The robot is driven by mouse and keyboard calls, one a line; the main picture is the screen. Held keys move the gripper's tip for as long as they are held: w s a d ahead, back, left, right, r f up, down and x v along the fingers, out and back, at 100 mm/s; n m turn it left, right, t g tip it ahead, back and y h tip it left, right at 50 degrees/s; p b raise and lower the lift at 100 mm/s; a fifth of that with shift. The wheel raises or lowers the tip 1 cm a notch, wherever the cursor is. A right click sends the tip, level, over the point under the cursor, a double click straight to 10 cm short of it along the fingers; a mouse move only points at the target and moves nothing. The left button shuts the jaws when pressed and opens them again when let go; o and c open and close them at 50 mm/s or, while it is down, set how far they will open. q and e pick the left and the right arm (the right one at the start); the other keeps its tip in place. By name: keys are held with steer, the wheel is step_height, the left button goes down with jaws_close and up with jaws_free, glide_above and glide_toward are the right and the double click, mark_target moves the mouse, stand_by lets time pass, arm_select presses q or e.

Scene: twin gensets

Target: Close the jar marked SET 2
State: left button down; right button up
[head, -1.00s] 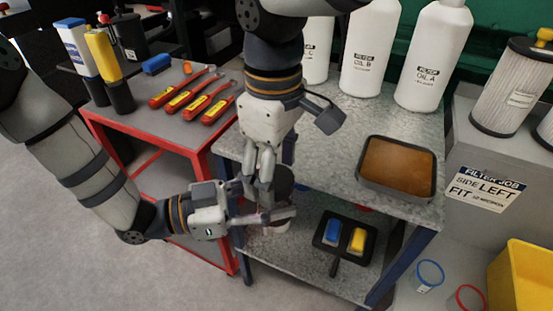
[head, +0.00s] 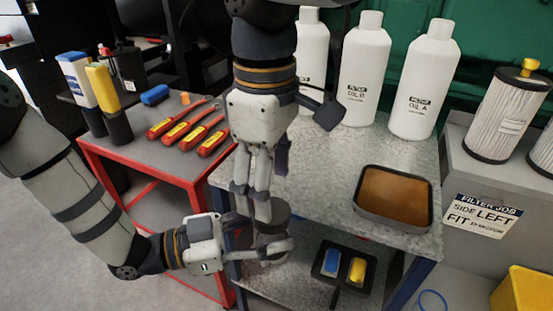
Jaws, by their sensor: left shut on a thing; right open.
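My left gripper (head: 262,250) reaches in from the left and is shut on a jar (head: 272,216). The jar is a dark grey round thing held in front of the workbench's front edge, and it is partly hidden by both grippers. Its marking cannot be read, so I cannot tell whether it is SET 2. Whether a lid sits on it is also unclear. My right gripper (head: 251,203) points straight down, open, with its fingertips close beside and over the jar's left part. I cannot tell whether they touch it.
The grey workbench (head: 325,180) holds a brown-filled pan (head: 396,194) and white oil bottles (head: 424,85). A black tray (head: 318,270) with blue and yellow items lies on the shelf below. A red cart (head: 165,165) with red-handled tools stands left. A blue-rimmed container (head: 432,302) shows lower right.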

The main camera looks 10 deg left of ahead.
mark_target(272, 233)
steer(key=r+n, duration=0.2)
steer(key=n, duration=0.1)
steer(key=r+n, duration=0.1)
steer(key=shift+w+d+r, duration=0.1)
steer(key=shift+w, duration=0.15)
step_height(272, 233, down, 8)
steer(key=shift+f, duration=0.1)
steer(key=shift+c, duration=0.5)
steer(key=c, duration=1.1)
steer(key=shift+c, duration=0.3)
